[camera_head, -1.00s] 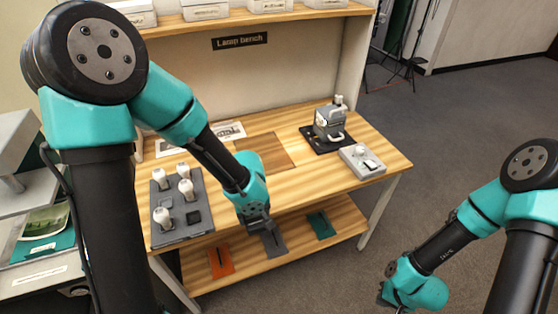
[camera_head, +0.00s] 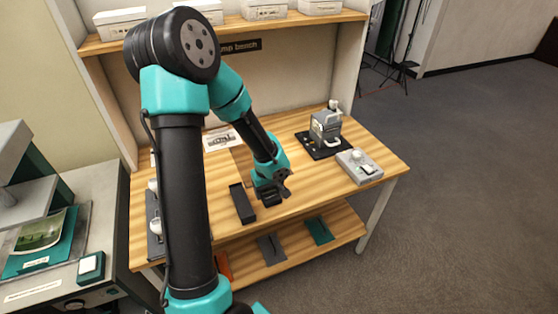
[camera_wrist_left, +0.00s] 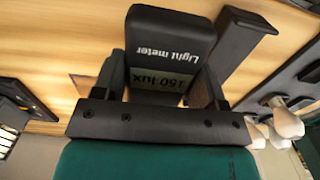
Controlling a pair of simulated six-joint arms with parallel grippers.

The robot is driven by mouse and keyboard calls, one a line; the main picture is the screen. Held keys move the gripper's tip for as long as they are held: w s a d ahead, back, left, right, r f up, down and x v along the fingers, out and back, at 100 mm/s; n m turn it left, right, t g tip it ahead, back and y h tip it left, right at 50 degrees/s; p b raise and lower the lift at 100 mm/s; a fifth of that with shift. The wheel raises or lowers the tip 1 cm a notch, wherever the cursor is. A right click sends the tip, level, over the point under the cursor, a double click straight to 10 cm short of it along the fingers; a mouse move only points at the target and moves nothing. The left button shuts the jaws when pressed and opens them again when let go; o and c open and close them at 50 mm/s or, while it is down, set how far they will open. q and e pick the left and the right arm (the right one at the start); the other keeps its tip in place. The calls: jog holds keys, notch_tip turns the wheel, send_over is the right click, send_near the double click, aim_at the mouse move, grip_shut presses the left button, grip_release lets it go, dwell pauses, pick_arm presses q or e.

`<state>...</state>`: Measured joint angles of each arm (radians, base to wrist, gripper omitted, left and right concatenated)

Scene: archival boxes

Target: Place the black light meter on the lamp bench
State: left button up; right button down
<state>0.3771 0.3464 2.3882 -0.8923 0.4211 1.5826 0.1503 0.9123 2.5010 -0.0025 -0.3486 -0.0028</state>
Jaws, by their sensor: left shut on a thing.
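The black light meter (camera_wrist_left: 172,35), with white lettering and a 150 lux display, is between the fingers of my left gripper (camera_wrist_left: 165,95) in the left wrist view. In the head view my left gripper (camera_head: 272,190) is low over the front middle of the wooden lamp bench (camera_head: 310,190), shut on the meter. The meter is hard to tell from the dark fingers there, and I cannot tell whether it touches the bench top. My right gripper is out of view.
A long black block (camera_head: 243,203) lies just left of my left gripper and also shows in the wrist view (camera_wrist_left: 225,60). A grey device on a black mat (camera_head: 325,128) and a grey box (camera_head: 358,167) stand to the right. My arm hides the bench's left part.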

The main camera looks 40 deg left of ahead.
pick_arm(q)
jog(key=shift+a, duration=0.1)
jog(key=w+a, duration=0.3)
jog(key=w+a+f, duration=0.1)
jog(key=w+a, duration=0.6)
jog(key=a, duration=0.1)
jog(key=shift+w+a+f, duration=0.15)
jog(key=shift+w+f, duration=0.05)
jog(key=shift+w+a, duration=0.2)
jog(key=shift+f, duration=1.8)
jog(key=shift+f, duration=0.1)
jog(key=o, duration=1)
